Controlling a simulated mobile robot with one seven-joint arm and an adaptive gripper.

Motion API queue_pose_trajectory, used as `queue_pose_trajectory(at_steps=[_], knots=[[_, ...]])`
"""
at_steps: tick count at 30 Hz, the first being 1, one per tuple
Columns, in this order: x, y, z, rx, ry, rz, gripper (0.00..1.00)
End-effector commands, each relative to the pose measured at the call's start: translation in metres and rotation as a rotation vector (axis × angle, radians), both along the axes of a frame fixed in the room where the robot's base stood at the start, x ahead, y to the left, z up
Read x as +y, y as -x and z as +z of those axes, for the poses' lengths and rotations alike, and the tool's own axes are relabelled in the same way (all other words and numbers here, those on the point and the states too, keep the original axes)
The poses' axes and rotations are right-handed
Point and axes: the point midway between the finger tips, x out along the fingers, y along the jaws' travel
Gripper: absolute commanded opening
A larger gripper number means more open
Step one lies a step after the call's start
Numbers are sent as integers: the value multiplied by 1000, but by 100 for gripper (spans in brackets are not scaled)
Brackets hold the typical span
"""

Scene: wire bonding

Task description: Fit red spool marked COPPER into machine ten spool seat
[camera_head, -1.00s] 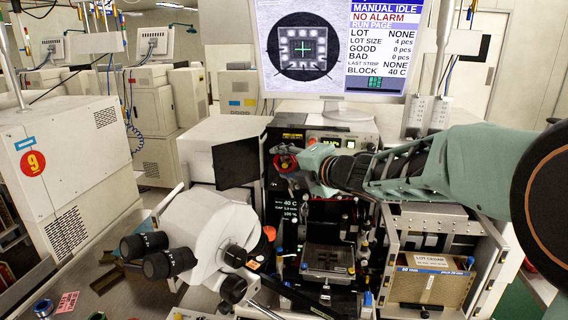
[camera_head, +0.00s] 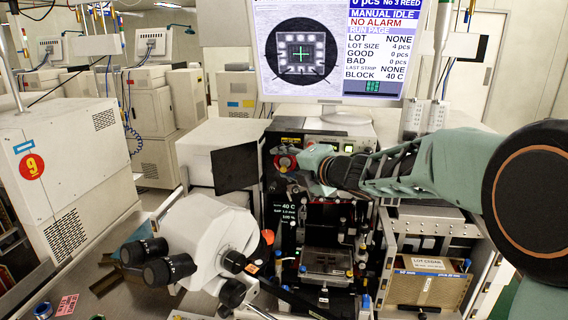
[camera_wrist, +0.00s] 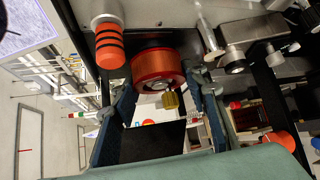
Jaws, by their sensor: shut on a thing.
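A red spool (camera_wrist: 158,70) sits between the fingers of my gripper (camera_wrist: 163,78) in the wrist view, and my gripper is shut on it. Its marking is not readable. In the head view the spool (camera_head: 286,162) is small, at the upper left front of the bonding machine, with my gripper (camera_head: 305,160) reaching to it from the right. A brass-coloured knob (camera_wrist: 171,99) shows close by the spool in the wrist view. The spool's far side and the seat behind it are hidden, so I cannot tell whether it is seated.
An orange cylinder with black bands (camera_wrist: 109,44) stands close left of the spool in the wrist view. The white microscope (camera_head: 205,235) is at front left. A monitor (camera_head: 335,50) is above the machine, and a dark panel (camera_head: 236,168) stands left of my gripper.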

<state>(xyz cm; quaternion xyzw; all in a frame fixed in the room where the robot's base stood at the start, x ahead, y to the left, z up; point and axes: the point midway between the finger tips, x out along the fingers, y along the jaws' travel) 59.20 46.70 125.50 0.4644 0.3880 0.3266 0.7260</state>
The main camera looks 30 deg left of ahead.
Motion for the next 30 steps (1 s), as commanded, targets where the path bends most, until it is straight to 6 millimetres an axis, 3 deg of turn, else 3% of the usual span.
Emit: queue_pose_trajectory(at_steps=[5,6,11,22,30], knots=[[1,-4,1,0,0,0,16],[1,-3,0,0,0,0,45],[1,-3,0,0,0,0,61],[-4,-1,2,0,0,-1,61],[-42,20,14,-2,1,-4,61]])
